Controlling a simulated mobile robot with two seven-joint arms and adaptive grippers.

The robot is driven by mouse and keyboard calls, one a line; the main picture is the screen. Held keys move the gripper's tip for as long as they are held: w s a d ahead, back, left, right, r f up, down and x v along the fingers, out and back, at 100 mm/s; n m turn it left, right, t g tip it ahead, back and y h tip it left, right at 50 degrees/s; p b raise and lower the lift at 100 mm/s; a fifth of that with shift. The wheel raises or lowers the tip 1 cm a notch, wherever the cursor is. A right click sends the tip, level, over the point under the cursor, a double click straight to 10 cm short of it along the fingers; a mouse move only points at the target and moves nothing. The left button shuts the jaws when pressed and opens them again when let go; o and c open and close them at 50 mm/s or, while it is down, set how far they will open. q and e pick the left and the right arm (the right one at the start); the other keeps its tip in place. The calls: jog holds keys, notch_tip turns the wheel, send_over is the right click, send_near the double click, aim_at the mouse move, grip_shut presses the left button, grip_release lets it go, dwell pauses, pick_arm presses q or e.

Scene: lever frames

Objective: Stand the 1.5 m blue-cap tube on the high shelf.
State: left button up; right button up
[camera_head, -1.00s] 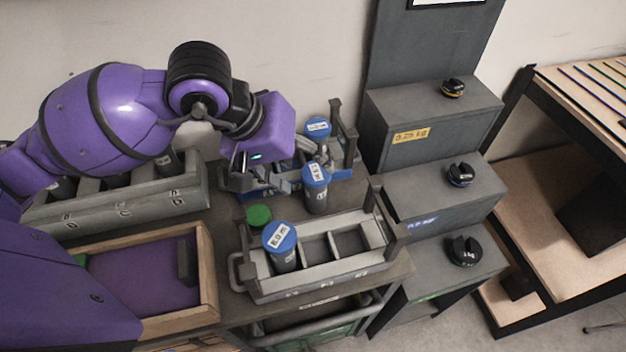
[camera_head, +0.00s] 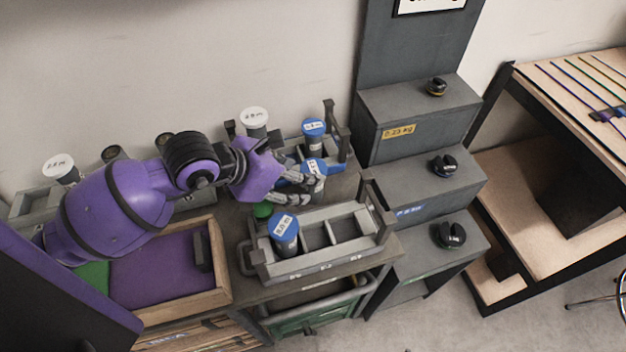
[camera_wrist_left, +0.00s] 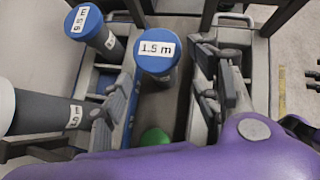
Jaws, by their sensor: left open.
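The blue-cap tube marked 1.5 m (camera_wrist_left: 155,55) stands upright in the left wrist view, between the two fingers of my left gripper (camera_wrist_left: 163,92). A gap shows on each side of it, so the fingers look open around it. In the head view the same tube (camera_head: 315,168) stands behind the front rack, its body partly hidden by my left gripper (camera_head: 302,182), which reaches it from the left. Three grey steps rise at the right; the tallest step (camera_head: 400,105) carries a yellow label and a black knob-like weight (camera_head: 437,87). My right gripper is not in view.
Another blue-cap tube (camera_head: 285,243) stands in the front rack (camera_head: 325,262), whose other compartments look empty. A further blue-cap tube (camera_head: 313,128) and a white-cap tube (camera_head: 254,118) stand behind. A green cap (camera_head: 262,210) sits low beside the gripper. A wooden tray (camera_head: 222,280) lies at left.

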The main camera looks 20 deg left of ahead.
pick_arm(q)
jog(key=x, duration=0.7)
jog(key=shift+r, duration=0.1)
jog(key=c, duration=1.4)
grip_shut()
